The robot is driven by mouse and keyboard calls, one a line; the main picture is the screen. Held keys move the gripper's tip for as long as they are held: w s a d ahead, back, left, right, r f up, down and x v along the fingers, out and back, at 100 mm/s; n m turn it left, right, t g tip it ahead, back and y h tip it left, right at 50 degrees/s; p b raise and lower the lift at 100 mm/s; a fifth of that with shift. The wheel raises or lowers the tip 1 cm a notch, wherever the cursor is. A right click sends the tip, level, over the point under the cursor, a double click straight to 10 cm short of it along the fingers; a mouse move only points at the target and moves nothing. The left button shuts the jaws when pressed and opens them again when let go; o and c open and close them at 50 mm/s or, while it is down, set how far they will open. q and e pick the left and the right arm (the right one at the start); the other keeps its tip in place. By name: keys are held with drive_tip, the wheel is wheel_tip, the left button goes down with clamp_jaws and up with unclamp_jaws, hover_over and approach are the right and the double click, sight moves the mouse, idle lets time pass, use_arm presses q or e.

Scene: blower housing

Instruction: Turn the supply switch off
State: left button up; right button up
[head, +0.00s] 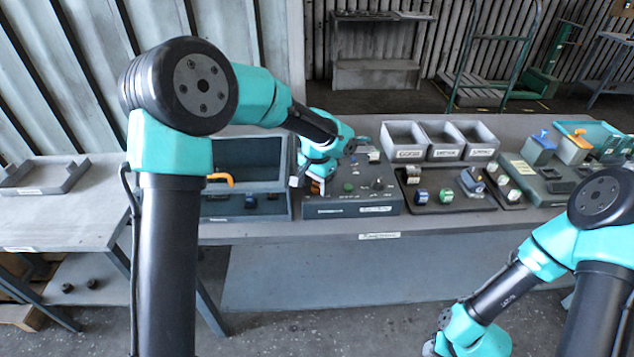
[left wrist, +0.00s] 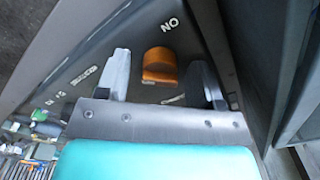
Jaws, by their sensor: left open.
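The supply switch (left wrist: 160,66) is an orange knob on a dark panel, seen in the left wrist view. White letters reading ON stand beyond it; another small label near its base is too blurred to read. In the head view a little orange (head: 316,187) shows at the left end of the dark control box (head: 335,209). My left gripper (left wrist: 160,60) is open, one finger on each side of the knob with gaps between. I cannot tell how deep the fingertips reach.
A case with a dark screen (head: 245,180) stands left of the box, with an orange handle. A green button (head: 348,187) and a dark knob (head: 378,184) are on the box. Three grey bins (head: 442,151) and a tray of parts (head: 450,206) are to the right.

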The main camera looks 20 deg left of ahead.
use_arm(q)
wheel_tip(320, 180, up, 17)
drive_tip(key=shift+r, duration=0.2)
idle(0.5)
